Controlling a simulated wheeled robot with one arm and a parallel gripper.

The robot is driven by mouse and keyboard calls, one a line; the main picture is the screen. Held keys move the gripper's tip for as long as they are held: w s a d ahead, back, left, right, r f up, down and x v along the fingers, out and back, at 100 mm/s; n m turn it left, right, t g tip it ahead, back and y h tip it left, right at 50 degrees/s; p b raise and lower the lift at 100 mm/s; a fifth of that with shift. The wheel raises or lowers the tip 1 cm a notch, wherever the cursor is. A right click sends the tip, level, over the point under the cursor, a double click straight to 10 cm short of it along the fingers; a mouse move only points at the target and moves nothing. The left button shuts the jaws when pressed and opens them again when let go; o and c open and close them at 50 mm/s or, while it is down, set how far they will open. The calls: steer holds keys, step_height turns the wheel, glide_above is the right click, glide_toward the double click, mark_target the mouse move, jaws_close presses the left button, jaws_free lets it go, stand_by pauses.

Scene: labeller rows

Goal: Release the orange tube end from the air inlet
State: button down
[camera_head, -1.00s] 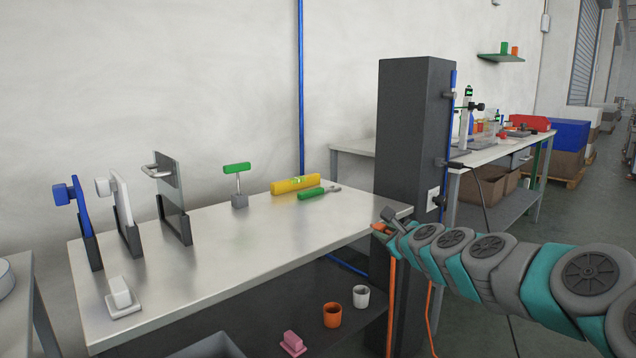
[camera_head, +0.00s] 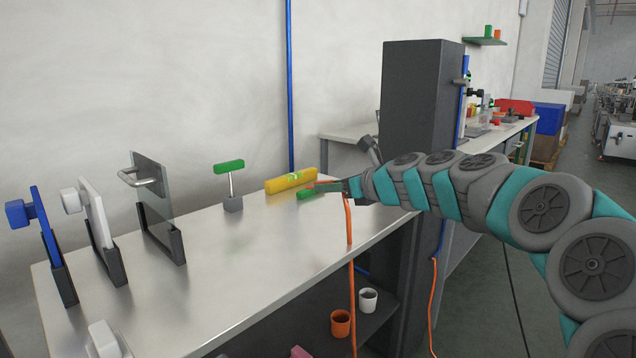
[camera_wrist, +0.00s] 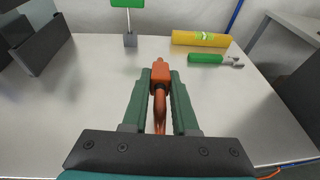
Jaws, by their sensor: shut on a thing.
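The orange tube end (camera_wrist: 160,72) is gripped between the two green fingers of my gripper (camera_wrist: 159,84), its narrow tip pointing away from the wrist. In the head view my gripper (camera_head: 335,186) is over the far right part of the metal bench. The orange tube (camera_head: 349,222) hangs from it past the bench's right edge. No air inlet can be made out around the tube end, whose tip stands free in the wrist view. My arm covers part of the dark column (camera_head: 415,95).
A yellow level (camera_head: 290,181) and a green-handled tool (camera_wrist: 206,58) lie just beyond the gripper. A green T-handled piece (camera_head: 230,168) and upright holders (camera_head: 160,220) stand to the left. The bench (camera_head: 235,255) is clear in the middle. Cups (camera_head: 341,322) sit on the lower shelf.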

mark_target(331, 237)
steer(key=shift+s+d, duration=0.15)
steer(key=shift+f+b, duration=1.55)
steer(key=shift+f, duration=3.2)
steer(key=c, duration=0.6)
jaws_free()
